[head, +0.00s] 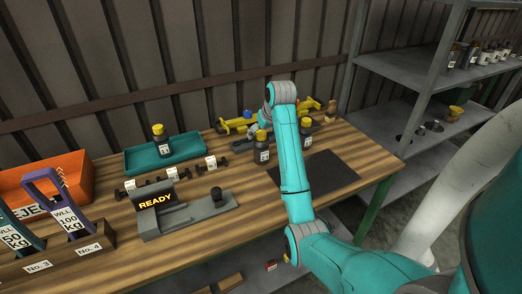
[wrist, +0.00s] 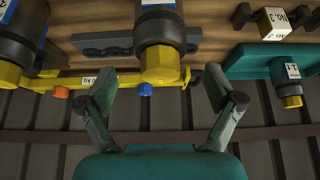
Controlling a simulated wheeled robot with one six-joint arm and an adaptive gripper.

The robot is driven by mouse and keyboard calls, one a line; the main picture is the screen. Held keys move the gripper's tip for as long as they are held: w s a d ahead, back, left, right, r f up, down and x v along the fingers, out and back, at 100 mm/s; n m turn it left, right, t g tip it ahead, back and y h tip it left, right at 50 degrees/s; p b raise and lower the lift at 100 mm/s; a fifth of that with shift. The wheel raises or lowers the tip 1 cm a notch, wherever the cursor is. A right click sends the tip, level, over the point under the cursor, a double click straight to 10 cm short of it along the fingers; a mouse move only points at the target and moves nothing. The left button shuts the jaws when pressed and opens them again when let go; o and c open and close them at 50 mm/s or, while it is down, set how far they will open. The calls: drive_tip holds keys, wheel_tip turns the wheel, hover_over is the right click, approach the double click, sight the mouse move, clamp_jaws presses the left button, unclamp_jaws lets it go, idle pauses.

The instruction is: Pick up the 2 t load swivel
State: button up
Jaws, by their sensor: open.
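Dark upright cylinders with yellow tops and white labels look like the load swivels, but I cannot read which is 2 t. One (head: 262,150) stands on the bench left of my arm, another (head: 305,133) just right of it, and a third (head: 158,138) in the teal tray. In the wrist view, one yellow-topped cylinder (wrist: 162,42) is centred ahead of my gripper (wrist: 160,92). My gripper is open, its fingers spread to either side of the yellow top, with nothing held. A second cylinder (wrist: 25,42) is at the left; the tray's one (wrist: 290,94) is at the right.
A yellow bar (wrist: 72,81) with orange and blue knobs lies close by the centred cylinder. The teal tray (head: 135,163), small labelled dark parts (head: 172,174), a READY fixture (head: 190,214) and an orange bin (head: 60,172) occupy the left. A dark mat (head: 335,172) is bare.

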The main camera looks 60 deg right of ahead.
sight(261, 150)
drive_tip(key=shift+x, duration=2.7)
drive_tip(key=shift+s+a+f, duration=0.1)
drive_tip(key=shift+s, duration=0.1)
drive_tip(key=shift+c, duration=0.2)
drive_tip(key=c, duration=1.6)
clamp_jaws()
